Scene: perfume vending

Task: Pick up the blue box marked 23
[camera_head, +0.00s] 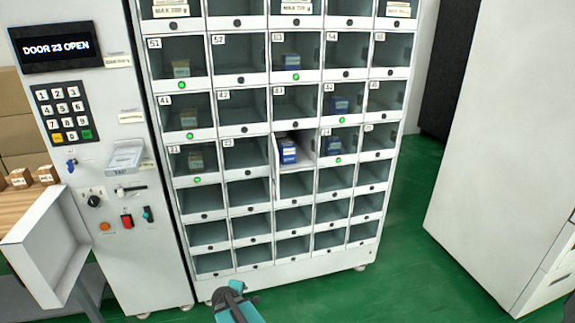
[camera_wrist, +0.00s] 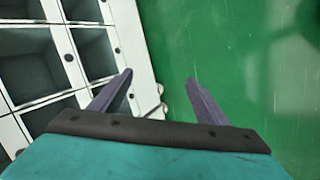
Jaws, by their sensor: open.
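The blue box (camera_head: 288,153) stands in an open compartment in the middle column of the vending cabinet (camera_head: 290,247). That compartment's door (camera_head: 276,160) is swung open on its left side. The number on the box is too small to read. My gripper (camera_head: 228,290) is low in front of the cabinet, well below the box and to its left. In the wrist view my gripper (camera_wrist: 160,78) has its two dark fingers spread apart with nothing between them. The wrist view shows lower compartments and green floor, not the box.
A display (camera_head: 56,47) reads "DOOR 23 OPEN" above a keypad (camera_head: 63,112). Another blue box (camera_head: 339,104) sits behind a closed door up and to the right. A white flap (camera_head: 45,245) juts out at lower left. Green floor (camera_head: 400,255) is clear to the right.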

